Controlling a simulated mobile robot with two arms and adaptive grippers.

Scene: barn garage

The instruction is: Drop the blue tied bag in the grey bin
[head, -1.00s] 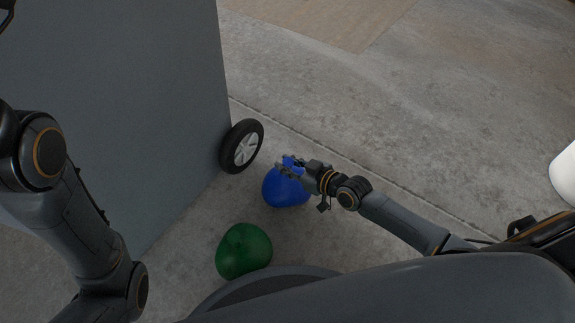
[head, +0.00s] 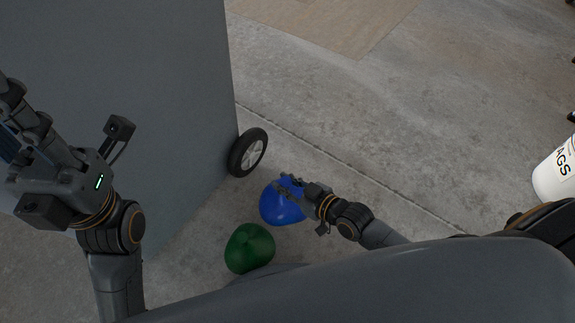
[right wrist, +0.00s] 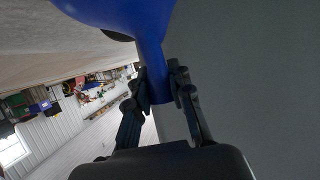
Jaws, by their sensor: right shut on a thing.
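The blue tied bag (head: 282,207) is in the middle of the head view, in front of the bin's wheel. My right gripper (head: 288,186) is shut on its top. In the right wrist view the fingers (right wrist: 163,95) pinch the bag's narrow neck, with the round blue body (right wrist: 125,14) beyond them. I cannot tell whether the bag touches the floor. The grey bin (head: 130,70) stands large at the upper left; its side and a black wheel (head: 248,152) show, its opening does not. My left arm is at the left; its fingertips are not clearly seen.
A green tied bag (head: 249,248) lies on the floor, just below the blue one in the head view. A white container with lettering (head: 556,172) stands at the right edge. The concrete floor between the bin and the container is clear.

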